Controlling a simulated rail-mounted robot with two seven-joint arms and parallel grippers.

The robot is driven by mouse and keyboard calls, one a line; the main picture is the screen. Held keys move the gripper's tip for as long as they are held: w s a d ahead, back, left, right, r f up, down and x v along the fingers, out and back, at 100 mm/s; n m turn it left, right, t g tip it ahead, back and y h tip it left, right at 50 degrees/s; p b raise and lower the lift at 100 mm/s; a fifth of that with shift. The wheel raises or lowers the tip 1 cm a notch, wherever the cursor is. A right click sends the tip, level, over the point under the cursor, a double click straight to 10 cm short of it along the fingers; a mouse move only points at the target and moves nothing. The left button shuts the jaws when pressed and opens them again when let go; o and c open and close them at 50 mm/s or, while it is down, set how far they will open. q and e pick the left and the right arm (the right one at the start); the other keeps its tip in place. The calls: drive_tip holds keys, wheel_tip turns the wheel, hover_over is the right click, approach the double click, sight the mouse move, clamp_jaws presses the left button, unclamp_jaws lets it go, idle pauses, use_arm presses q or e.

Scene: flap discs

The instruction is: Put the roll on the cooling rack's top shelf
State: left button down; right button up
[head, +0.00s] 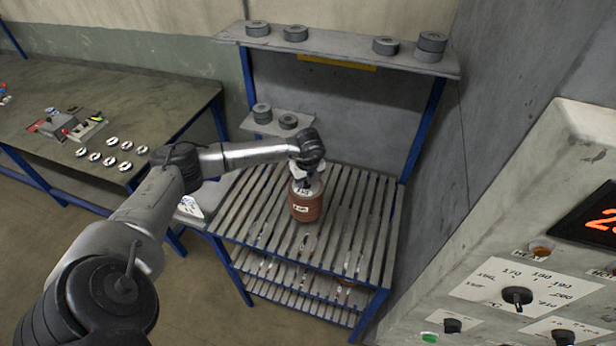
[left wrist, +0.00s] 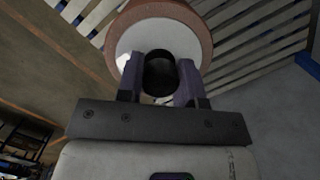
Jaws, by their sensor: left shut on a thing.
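The roll (head: 306,207) is a reddish-brown cylinder with a pale top and white labels. It is upright over the slatted top shelf of the cooling rack (head: 345,240), near its middle. I cannot tell whether its base touches the slats. My left gripper (head: 305,182) is above the roll. In the left wrist view, the fingers of the left gripper (left wrist: 160,80) are shut on the dark core at the middle of the roll (left wrist: 203,28), whose pale end and brown rim show. My right gripper is not in view.
A grey upper shelf (head: 335,50) with several grey discs stands behind the rack, with a small lower shelf (head: 277,124) bearing discs. A workbench (head: 60,85) is at the left. A control panel (head: 520,285) stands at the right. Slats around the roll are mostly clear.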

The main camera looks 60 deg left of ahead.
sight(306, 187)
use_arm(q)
drive_tip(key=shift+f+p, duration=0.6)
drive_tip(key=shift+f, duration=1.2)
drive_tip(key=c, duration=0.8)
unclamp_jaws()
drive_tip(key=shift+f, duration=0.1)
